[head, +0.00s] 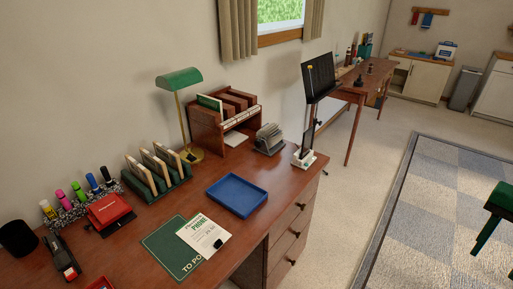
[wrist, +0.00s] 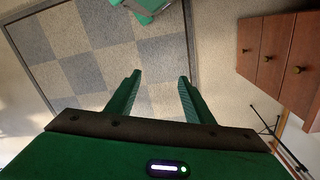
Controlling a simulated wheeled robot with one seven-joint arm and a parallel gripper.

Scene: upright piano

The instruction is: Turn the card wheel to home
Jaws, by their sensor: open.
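A small grey device with a ribbed, rounded top (head: 269,138) stands at the back right of the desk; it looks like the card wheel, but it is too small to read its cards or its setting. My green gripper (head: 492,263) is at the right edge of the head view, over the rug and well apart from the desk. In the wrist view its two green fingers (wrist: 157,90) are spread with nothing between them. The card wheel is not in the wrist view.
Desk drawers (wrist: 275,55) show in the wrist view. The rug (head: 440,200) is clear.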

